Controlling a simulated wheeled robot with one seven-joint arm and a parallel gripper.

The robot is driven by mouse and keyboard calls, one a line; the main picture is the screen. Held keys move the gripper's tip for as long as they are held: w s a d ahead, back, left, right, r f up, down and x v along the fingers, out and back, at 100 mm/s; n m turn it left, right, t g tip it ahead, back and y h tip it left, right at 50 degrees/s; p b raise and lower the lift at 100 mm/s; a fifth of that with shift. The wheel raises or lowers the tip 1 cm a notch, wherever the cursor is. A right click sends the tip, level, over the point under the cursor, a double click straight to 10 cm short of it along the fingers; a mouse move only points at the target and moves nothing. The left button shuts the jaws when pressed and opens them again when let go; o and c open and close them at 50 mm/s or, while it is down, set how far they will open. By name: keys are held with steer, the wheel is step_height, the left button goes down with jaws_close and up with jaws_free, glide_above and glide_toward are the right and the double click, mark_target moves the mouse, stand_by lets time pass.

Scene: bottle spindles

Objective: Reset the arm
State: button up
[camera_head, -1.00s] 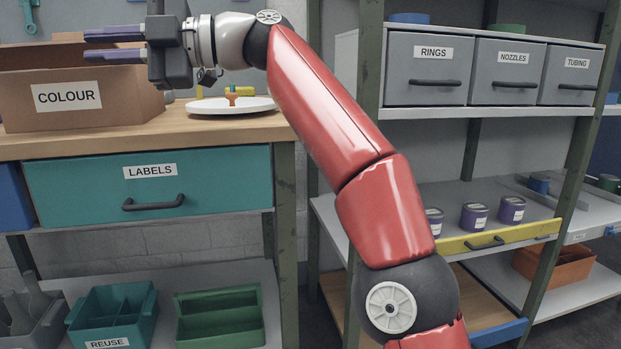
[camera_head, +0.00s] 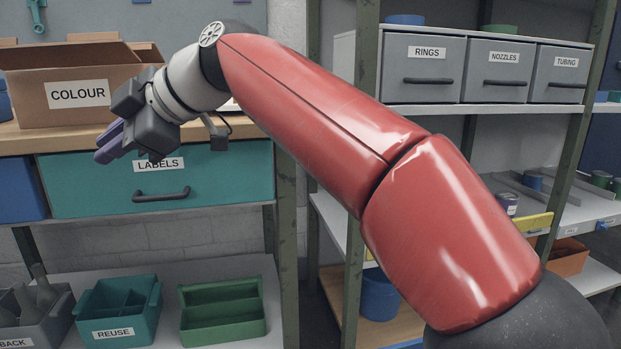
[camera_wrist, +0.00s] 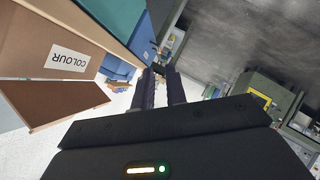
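My gripper (camera_head: 106,145) is in front of the workbench, beside the cardboard box marked COLOUR (camera_head: 35,92) and above the LABELS drawer (camera_head: 232,178). It points left and slightly down in the head view. Its purple fingers are apart, and I see nothing held between them. The wrist view also shows the two fingers (camera_wrist: 161,88) with a gap between them. The COLOUR box (camera_wrist: 35,50) shows there too, at the left. My red arm reaches across the head view from the lower right and hides most of the white dish on the bench.
The bench top (camera_head: 20,140) has its front edge just behind my gripper. A shelf unit with RINGS (camera_head: 425,70), NOZZLES and TUBING drawers stands at right. The REUSE bin (camera_head: 118,310) and a green tray (camera_head: 222,312) sit on the low shelf.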

steer(key=s+d+f+m+t+h, duration=0.15)
steer(key=d+f+m+h, duration=0.25)
steer(key=d+f+m, duration=0.6)
steer(key=d+f+m+t+h, duration=0.4)
steer(key=d+f, duration=0.3)
steer(key=d, duration=0.7)
steer(key=s+d+f+m+g+h, duration=0.1)
steer(key=s+d+f+m+h, duration=0.1)
steer(key=s+d+f+m, duration=0.55)
steer(key=s+d+f+m+h, duration=0.2)
steer(key=s+d+f+m, duration=0.2)
steer(key=d+f, duration=0.5)
step_height(320, 180, up, 14)
steer(key=d+p, duration=0.1)
steer(key=p, duration=1.2)
steer(key=shift+s, duration=0.15)
steer(key=shift+a, duration=0.1)
